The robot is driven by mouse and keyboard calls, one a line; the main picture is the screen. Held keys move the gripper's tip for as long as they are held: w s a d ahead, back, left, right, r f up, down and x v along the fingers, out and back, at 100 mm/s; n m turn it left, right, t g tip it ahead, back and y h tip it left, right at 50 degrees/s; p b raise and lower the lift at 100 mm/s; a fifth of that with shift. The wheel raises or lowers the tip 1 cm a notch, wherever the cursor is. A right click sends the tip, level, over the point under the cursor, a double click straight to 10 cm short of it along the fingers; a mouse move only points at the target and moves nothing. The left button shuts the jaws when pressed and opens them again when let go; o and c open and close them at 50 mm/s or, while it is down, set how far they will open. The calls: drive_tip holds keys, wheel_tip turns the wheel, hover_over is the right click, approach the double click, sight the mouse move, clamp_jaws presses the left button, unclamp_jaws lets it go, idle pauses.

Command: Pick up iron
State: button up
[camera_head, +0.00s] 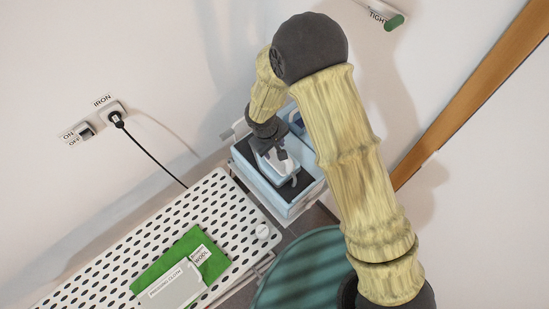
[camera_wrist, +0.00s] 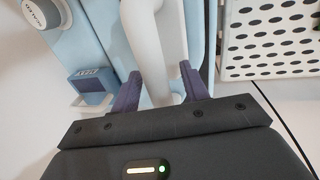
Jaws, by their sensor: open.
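The iron (camera_head: 282,167), with a white handle and light parts, stands on a light blue base unit (camera_head: 290,209) with a dark top. In the wrist view its white handle (camera_wrist: 158,45) runs up between the two dark purple fingers. My gripper (camera_head: 270,146) is at the iron from above; its fingers (camera_wrist: 160,82) are open, one on each side of the handle, with small gaps showing. The lower part of the iron is partly hidden by my gripper.
A white perforated ironing board (camera_head: 205,213) lies left of the base unit, with a green cloth (camera_head: 158,262) and a grey pressing cloth (camera_head: 172,288) on it. A black cord (camera_head: 150,155) runs from the wall socket. A teal round surface (camera_head: 300,270) is in front.

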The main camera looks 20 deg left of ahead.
drive_tip(key=shift+c, duration=0.5)
clamp_jaws()
idle(1.0)
